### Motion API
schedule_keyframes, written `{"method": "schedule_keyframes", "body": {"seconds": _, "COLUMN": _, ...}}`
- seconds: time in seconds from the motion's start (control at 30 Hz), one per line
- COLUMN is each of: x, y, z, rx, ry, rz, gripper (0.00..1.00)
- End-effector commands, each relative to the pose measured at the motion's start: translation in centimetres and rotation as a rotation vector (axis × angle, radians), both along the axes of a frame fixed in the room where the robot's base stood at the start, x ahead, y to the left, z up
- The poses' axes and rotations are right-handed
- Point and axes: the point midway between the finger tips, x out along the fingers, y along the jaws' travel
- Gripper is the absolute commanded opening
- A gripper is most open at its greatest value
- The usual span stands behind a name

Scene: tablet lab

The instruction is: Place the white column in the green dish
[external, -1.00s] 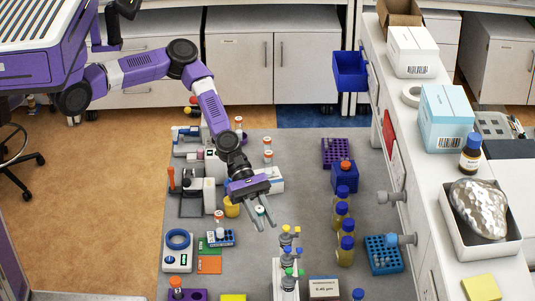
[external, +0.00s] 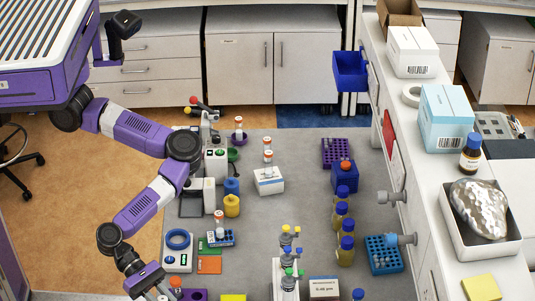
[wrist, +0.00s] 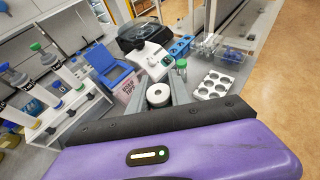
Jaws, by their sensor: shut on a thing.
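My gripper (external: 158,293) is at the bottom edge of the external view, left of centre and partly cut off. In the wrist view its two grey fingers are shut on a white column (wrist: 158,93), seen end-on with a dark round centre. The green dish cannot be made out in the wrist view.
Several white vials with orange caps (external: 219,222) stand about the mat. A pipette stand (external: 286,270) is right of the gripper. The wrist view shows a blue tips box (wrist: 112,69), a green-capped tube (wrist: 181,68) and a white rack (wrist: 216,84). The mat's middle (external: 280,215) is clear.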

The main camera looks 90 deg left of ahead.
Motion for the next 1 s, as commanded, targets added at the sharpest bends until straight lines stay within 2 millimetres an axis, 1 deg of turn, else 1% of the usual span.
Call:
{"method": "schedule_keyframes", "body": {"seconds": 0.03, "x": -2.2, "y": -0.4, "z": -0.8, "rx": -0.001, "ry": 0.003, "rz": 0.007, "gripper": 0.0}}
{"method": "schedule_keyframes", "body": {"seconds": 0.1, "x": -4.3, "y": -0.4, "z": -1.1, "rx": -0.001, "ry": 0.001, "rz": 0.024, "gripper": 0.0}}
{"method": "schedule_keyframes", "body": {"seconds": 0.2, "x": -6.5, "y": -0.2, "z": -1.6, "rx": -0.001, "ry": 0.0, "rz": 0.046, "gripper": 0.0}}
{"method": "schedule_keyframes", "body": {"seconds": 0.33, "x": -8.0, "y": 0.1, "z": -1.7, "rx": -0.002, "ry": -0.002, "rz": 0.061, "gripper": 0.0}}
{"method": "schedule_keyframes", "body": {"seconds": 0.57, "x": -8.2, "y": 0.2, "z": -1.7, "rx": -0.002, "ry": -0.002, "rz": 0.067, "gripper": 0.0}}
{"method": "schedule_keyframes", "body": {"seconds": 0.67, "x": -7.8, "y": 0.4, "z": -1.8, "rx": -0.002, "ry": -0.003, "rz": 0.071, "gripper": 0.0}}
{"method": "schedule_keyframes", "body": {"seconds": 0.77, "x": -6.3, "y": 1.1, "z": -2.0, "rx": 0.0, "ry": 0.0, "rz": 0.09, "gripper": 0.0}}
{"method": "schedule_keyframes", "body": {"seconds": 0.87, "x": -3.6, "y": 2.5, "z": -2.5, "rx": 0.0, "ry": 0.003, "rz": 0.123, "gripper": 0.0}}
{"method": "schedule_keyframes", "body": {"seconds": 0.97, "x": 0.0, "y": 4.6, "z": -2.9, "rx": -0.001, "ry": 0.004, "rz": 0.169, "gripper": 0.0}}
{"method": "schedule_keyframes", "body": {"seconds": 1.0, "x": 1.5, "y": 5.6, "z": -3.1, "rx": -0.002, "ry": 0.005, "rz": 0.189, "gripper": 0.0}}
